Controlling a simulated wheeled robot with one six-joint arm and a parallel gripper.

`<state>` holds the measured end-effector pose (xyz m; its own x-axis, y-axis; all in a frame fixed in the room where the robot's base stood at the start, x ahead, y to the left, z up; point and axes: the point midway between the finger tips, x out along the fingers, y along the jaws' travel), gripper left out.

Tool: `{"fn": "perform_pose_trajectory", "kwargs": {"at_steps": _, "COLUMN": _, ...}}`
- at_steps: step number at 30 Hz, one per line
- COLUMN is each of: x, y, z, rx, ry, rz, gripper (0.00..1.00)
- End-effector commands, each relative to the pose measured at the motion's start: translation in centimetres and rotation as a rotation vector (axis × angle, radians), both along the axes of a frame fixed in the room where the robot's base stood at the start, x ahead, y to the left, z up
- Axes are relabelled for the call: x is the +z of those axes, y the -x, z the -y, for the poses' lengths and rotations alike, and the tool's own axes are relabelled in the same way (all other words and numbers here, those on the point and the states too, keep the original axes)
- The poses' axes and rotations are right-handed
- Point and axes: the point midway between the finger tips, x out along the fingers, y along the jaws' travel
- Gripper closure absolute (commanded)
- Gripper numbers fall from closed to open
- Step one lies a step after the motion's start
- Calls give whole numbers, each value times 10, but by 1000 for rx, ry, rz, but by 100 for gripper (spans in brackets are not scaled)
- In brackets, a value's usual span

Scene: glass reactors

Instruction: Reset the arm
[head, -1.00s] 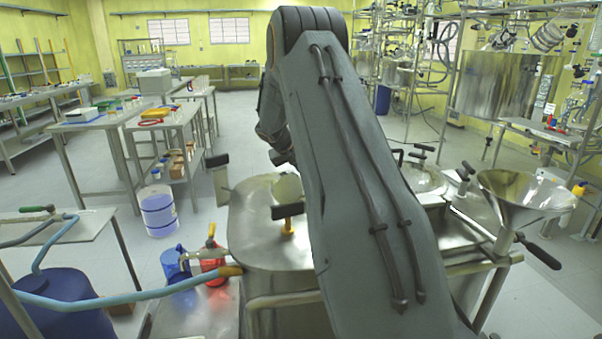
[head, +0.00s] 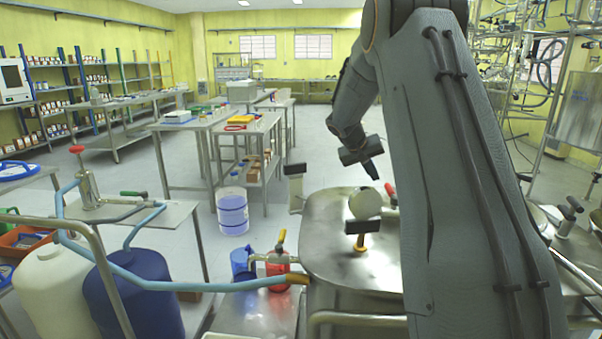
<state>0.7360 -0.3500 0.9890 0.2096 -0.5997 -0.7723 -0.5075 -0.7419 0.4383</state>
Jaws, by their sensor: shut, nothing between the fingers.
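My arm (head: 450,150) runs up the right side of the head view and bends over at the top. Its forearm and wrist hang down to the left of the upper link. My gripper (head: 372,170) is small and dark at the end of the wrist, pointing down and slightly right. It looks shut and empty. It is in the air above or behind the steel reactor lid (head: 340,262), with no contact visible. A round pale cap (head: 365,203) and a yellow-stemmed valve with a dark handle (head: 361,228) stand on that lid.
A blue drum (head: 135,290), a white drum (head: 62,290) and a blue hose (head: 150,284) are at lower left. A red bottle (head: 279,268) and a blue jug (head: 243,262) stand beside the reactor. Farther back is a clear bucket (head: 232,210). Open floor lies beyond.

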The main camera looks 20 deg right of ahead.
Motion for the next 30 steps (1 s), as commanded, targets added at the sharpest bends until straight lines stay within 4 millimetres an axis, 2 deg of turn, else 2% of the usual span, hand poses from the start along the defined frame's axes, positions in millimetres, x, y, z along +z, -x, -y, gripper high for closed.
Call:
{"fn": "perform_pose_trajectory", "kwargs": {"at_steps": 5, "x": -2, "y": 4, "z": -10, "rx": 14, "ry": -15, "rz": -7, "gripper": 100}}
{"fn": "perform_pose_trajectory", "kwargs": {"at_steps": 8, "x": -7, "y": 15, "z": -38, "rx": 55, "ry": -57, "rz": -25, "gripper": 100}}
{"fn": "perform_pose_trajectory", "kwargs": {"at_steps": 11, "x": -17, "y": 37, "z": -83, "rx": 118, "ry": -123, "rz": -51, "gripper": 100}}
{"fn": "perform_pose_trajectory", "kwargs": {"at_steps": 15, "x": -32, "y": 79, "z": -151, "rx": 215, "ry": -225, "rz": -87, "gripper": 100}}
{"fn": "perform_pose_trajectory", "kwargs": {"at_steps": 17, "x": -38, "y": 99, "z": -178, "rx": 254, "ry": -266, "rz": -100, "gripper": 100}}
{"fn": "perform_pose_trajectory", "kwargs": {"at_steps": 21, "x": -51, "y": 151, "z": -237, "rx": 340, "ry": -353, "rz": -124, "gripper": 100}}
{"fn": "perform_pose_trajectory", "kwargs": {"at_steps": 24, "x": -59, "y": 191, "z": -274, "rx": 392, "ry": -407, "rz": -135, "gripper": 100}}
{"fn": "perform_pose_trajectory", "kwargs": {"at_steps": 30, "x": -75, "y": 260, "z": -323, "rx": 470, "ry": -481, "rz": -150, "gripper": 100}}
